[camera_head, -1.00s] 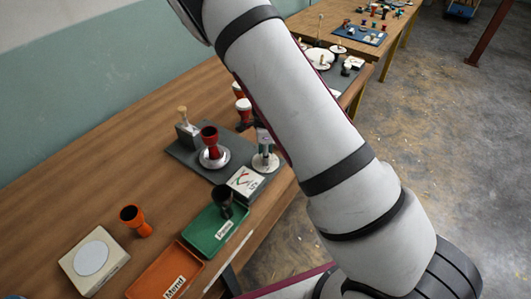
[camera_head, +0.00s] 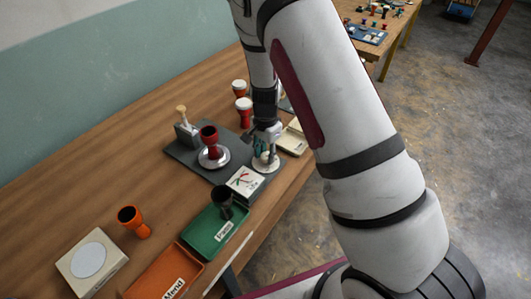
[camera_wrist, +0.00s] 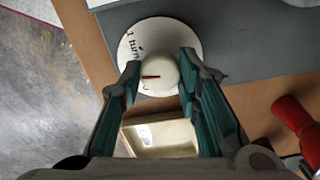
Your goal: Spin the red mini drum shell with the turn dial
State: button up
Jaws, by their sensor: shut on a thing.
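The red mini drum shell (camera_head: 209,138) stands upright on a round silver plate (camera_head: 214,161) on the dark grey board. The turn dial (camera_head: 265,166) is a white disc with a knob at the board's right front corner. In the wrist view, the dial's white knob (camera_wrist: 160,73) carries a dark red pointer line, and its disc (camera_wrist: 143,31) reads "1 turn". My gripper (camera_wrist: 157,80) is shut on the knob, with a teal-padded finger on either side. In the head view, my gripper (camera_head: 264,149) is over the dial and partly hides it.
Green (camera_head: 218,234) and orange (camera_head: 164,270) trays, an orange shell (camera_head: 134,220) and a white box (camera_head: 93,268) are nearer. Red-and-white drums (camera_head: 243,110) stand behind. The left tabletop is clear.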

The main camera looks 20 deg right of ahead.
aim_at(265, 155)
jog(key=n, duration=0.5)
jog(key=shift+n+b, duration=0.3)
jog(key=shift+b, duration=0.05)
jog(key=n, duration=0.5)
jog(key=shift+b, duration=0.3)
jog(key=shift+n, duration=0.4)
jog(key=o, duration=1.1)
jog(key=shift+o, duration=0.2)
notch_tip(265, 155, up, 12)
